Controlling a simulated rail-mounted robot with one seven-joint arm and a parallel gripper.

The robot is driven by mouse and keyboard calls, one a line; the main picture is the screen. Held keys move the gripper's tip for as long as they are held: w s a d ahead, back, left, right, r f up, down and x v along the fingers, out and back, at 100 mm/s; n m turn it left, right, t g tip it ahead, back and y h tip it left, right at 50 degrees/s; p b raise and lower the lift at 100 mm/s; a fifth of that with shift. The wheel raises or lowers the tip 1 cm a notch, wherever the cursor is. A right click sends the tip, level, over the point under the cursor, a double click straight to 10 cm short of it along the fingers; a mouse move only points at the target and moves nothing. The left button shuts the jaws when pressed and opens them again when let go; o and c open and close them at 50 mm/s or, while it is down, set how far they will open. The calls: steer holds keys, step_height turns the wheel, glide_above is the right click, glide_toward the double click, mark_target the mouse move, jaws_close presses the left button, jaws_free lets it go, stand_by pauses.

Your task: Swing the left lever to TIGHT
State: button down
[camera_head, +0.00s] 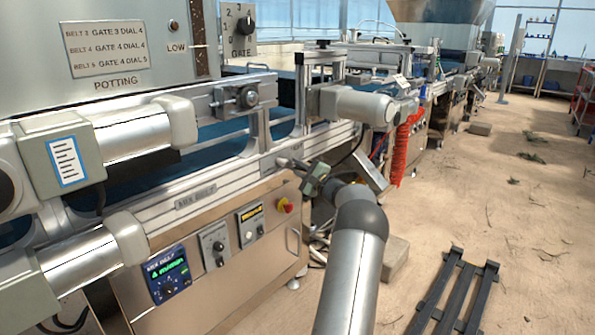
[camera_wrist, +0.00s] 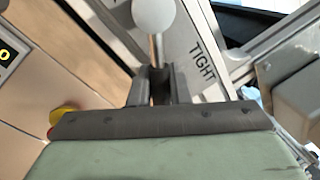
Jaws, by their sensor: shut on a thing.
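The lever (camera_wrist: 156,48) shows in the wrist view as a metal stem with a pale round knob at its end. My gripper (camera_wrist: 153,86) is shut on the stem, one finger on each side, with the knob beyond the fingertips. The word TIGHT (camera_wrist: 203,62) is printed on the light rail just right of the stem. In the head view my gripper (camera_head: 300,170) is at the conveyor's side rail, right of the MIX BELT plate (camera_head: 196,198). The lever's pivot is hidden, and I cannot tell its exact angle.
Below the rail is a steel cabinet (camera_head: 235,265) with dials and a red stop button (camera_head: 285,206). A motor (camera_head: 358,105) and a red coiled hose (camera_head: 405,148) are close by. A dark pallet (camera_head: 455,292) lies on the floor, right.

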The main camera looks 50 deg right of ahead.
steer(key=c, duration=1.4)
jaws_free()
steer(key=p+v, duration=0.3)
steer(key=v, duration=1.4)
steer(key=shift+s, duration=0.25)
